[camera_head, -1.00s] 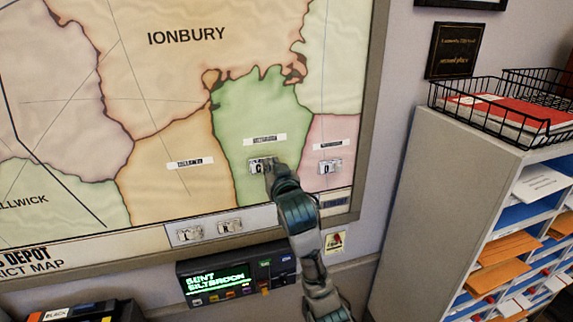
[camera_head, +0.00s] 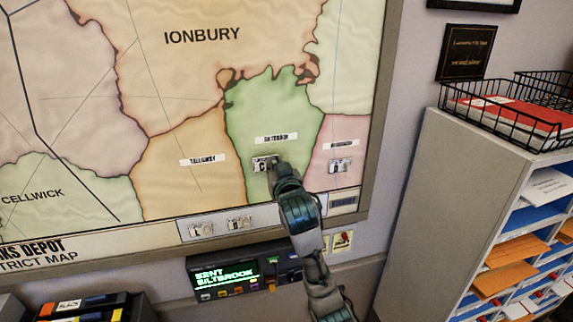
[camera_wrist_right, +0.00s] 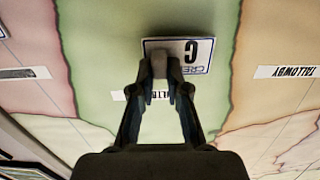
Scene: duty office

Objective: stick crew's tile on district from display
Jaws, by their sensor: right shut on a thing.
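My right gripper (camera_head: 274,168) is shut on a white crew tile (camera_head: 262,162) at the green district (camera_head: 270,108) of the wall map. The tile lies just below the district's white name strip (camera_head: 277,139). The fingers partly hide the name strip there. The display (camera_head: 225,277) below the map shows green text that seems to read "SENT SILTBROOK". My left gripper is not in view.
Two tiles (camera_head: 200,230) (camera_head: 238,224) sit on the pale strip at the map's lower edge. Another tile (camera_head: 340,167) is on the pink district. A grey pigeonhole shelf (camera_head: 425,190) with a wire basket (camera_head: 500,115) stands at the right.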

